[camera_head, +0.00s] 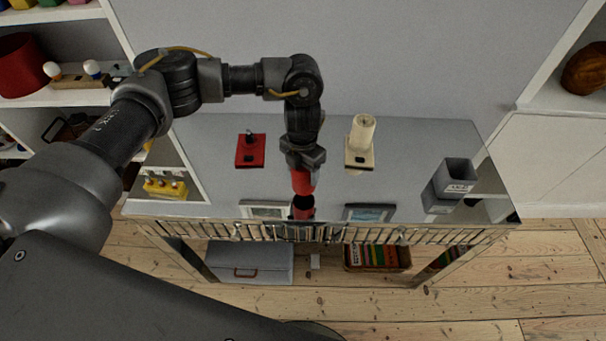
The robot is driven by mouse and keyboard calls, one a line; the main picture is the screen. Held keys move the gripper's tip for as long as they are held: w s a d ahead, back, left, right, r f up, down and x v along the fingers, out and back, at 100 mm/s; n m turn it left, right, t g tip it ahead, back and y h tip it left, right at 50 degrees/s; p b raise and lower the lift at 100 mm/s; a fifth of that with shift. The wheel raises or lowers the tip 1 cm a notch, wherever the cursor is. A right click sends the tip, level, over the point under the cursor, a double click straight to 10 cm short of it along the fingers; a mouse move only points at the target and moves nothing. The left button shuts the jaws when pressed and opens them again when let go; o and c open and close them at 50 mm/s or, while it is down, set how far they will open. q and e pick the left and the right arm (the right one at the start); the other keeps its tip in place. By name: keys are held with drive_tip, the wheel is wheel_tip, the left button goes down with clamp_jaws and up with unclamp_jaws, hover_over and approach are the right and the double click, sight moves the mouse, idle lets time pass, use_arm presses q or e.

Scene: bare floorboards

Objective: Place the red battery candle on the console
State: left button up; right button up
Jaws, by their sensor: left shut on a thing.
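My left gripper (302,163) points straight down and is shut on the red battery candle (303,182). It holds the candle upright over the console (210,160), towards its front edge. A second red shape with a dark middle shows just below it, and looks like its reflection in the shiny top. I cannot tell whether the candle touches the top. My right gripper is not in view.
On the console stand a red square holder (250,151) left of the gripper, a cream candle (362,132) on a cream holder (359,156) to the right, and a grey box (458,175) at the far right. Shelves (70,97) stand at left.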

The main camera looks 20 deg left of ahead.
use_arm(q)
drive_tip(key=shift+w+f, duration=0.3)
drive_tip(key=shift+f, duration=0.05)
wheel_tip(320, 180, down, 3)
drive_tip(key=shift+w+r+p, duration=0.1)
drive_tip(key=shift+p, duration=0.3)
drive_tip(key=shift+a+f, duration=0.1)
drive_tip(key=shift+f, duration=0.2)
drive_tip(key=shift+f, duration=0.1)
drive_tip(key=o, duration=1.1)
